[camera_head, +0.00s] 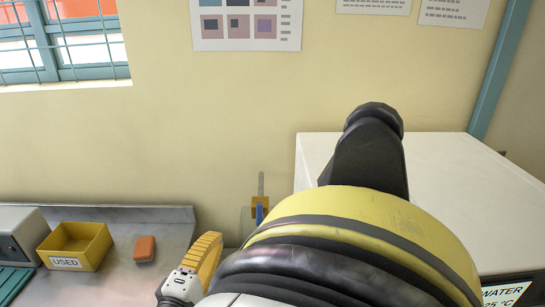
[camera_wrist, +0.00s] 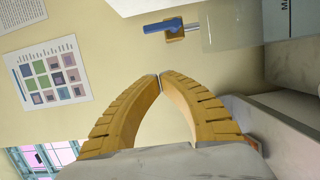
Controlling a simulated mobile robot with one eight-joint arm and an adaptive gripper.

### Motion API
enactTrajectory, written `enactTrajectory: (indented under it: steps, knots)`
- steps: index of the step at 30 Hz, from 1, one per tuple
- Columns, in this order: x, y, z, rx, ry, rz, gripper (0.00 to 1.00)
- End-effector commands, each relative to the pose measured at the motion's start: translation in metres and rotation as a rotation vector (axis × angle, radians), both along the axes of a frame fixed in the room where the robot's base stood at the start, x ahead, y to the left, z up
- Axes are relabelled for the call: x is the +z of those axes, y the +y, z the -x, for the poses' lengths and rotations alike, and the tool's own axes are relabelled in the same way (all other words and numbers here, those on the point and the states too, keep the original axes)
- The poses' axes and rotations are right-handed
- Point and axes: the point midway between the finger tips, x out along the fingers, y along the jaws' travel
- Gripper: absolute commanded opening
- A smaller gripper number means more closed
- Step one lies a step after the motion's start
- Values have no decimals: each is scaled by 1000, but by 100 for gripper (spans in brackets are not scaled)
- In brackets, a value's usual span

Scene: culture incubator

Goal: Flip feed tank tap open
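The tap shows in the head view as a small brass-coloured fitting (camera_head: 260,201) on the wall, with a grey pipe above it and a blue lever (camera_head: 259,213). In the wrist view its blue lever (camera_wrist: 163,25) lies roughly sideways across the brass body (camera_wrist: 175,32), beyond my fingertips and apart from them. My gripper (camera_wrist: 159,76) has its yellow fingers bowed with the tips together and nothing visible between them. In the head view my gripper (camera_head: 214,238) is left of the tap and my arm covers the area below and right of it.
A metal bench (camera_head: 165,230) at left holds a yellow USED bin (camera_head: 77,246), an orange block (camera_head: 145,249) and a grey device (camera_head: 20,231). The wall left of the tap is clear.

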Motion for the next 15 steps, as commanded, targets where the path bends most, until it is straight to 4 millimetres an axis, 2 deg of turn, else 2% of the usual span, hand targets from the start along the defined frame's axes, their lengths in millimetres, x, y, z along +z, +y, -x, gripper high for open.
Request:
enactTrajectory:
  steps: [10,15]
  knots:
    - [1,0,1,3,-9,5,0]
    - [0,-2,-10,0,-8,4,0]
